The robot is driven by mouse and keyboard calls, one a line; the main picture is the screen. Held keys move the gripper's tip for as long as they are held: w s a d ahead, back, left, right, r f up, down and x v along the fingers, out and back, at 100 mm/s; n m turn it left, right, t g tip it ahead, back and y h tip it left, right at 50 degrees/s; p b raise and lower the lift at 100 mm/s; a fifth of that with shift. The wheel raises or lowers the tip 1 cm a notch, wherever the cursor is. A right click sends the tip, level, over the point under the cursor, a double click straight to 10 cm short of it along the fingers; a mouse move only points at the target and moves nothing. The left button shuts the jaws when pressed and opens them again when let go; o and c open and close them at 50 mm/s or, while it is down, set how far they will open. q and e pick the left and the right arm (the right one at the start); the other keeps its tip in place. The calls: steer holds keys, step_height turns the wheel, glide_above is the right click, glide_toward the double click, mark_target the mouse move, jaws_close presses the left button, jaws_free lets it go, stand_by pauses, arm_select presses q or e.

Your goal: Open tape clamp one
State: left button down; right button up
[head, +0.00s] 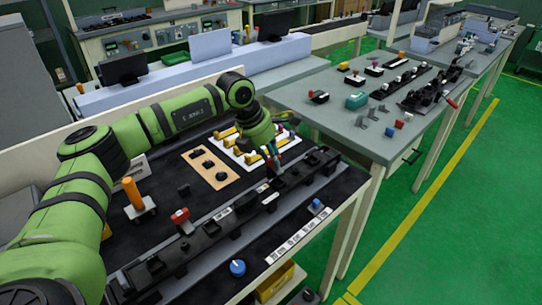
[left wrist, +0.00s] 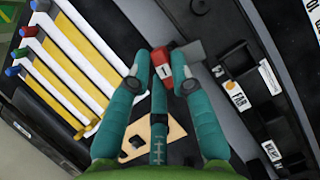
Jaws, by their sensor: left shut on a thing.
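Tape clamp one is a red block marked "1" (left wrist: 165,70) with a grey part (left wrist: 189,51) beside it, in the left wrist view. In the head view my left gripper (head: 271,158) reaches down at the far end of the black rail on the dark bench; the clamp is mostly hidden there by the fingers. Whether the clamp is open or closed I cannot tell. My right gripper is not in view.
A white board with yellow bars (left wrist: 62,62) lies left of the gripper. A tan plate (head: 210,167) with black knobs lies nearby. Another red-topped clamp (head: 180,216) and an orange post (head: 132,192) stand nearer. The black rail (head: 235,216) with labelled bins runs alongside.

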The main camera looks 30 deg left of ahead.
arm_select(q)
steer(key=m, duration=0.2)
steer(key=m+g+h, duration=0.1)
steer(key=m, duration=0.2)
steer(key=shift+w+m+h+b, duration=0.25)
steer(key=shift+m+h+b, duration=0.05)
steer(key=m+g, duration=0.1)
steer(key=m, duration=0.1)
steer(key=m+g, duration=0.1)
steer(key=m, duration=0.1)
steer(key=shift+w+d+r+h, duration=0.1)
steer(key=shift+w+r+h, duration=0.05)
steer(key=shift+h, duration=0.15)
steer(key=shift+m+g, duration=0.4)
steer(key=shift+m, duration=0.8)
steer(key=c, duration=1.1)
jaws_free()
steer(key=v, duration=0.7)
steer(key=shift+r, duration=0.25)
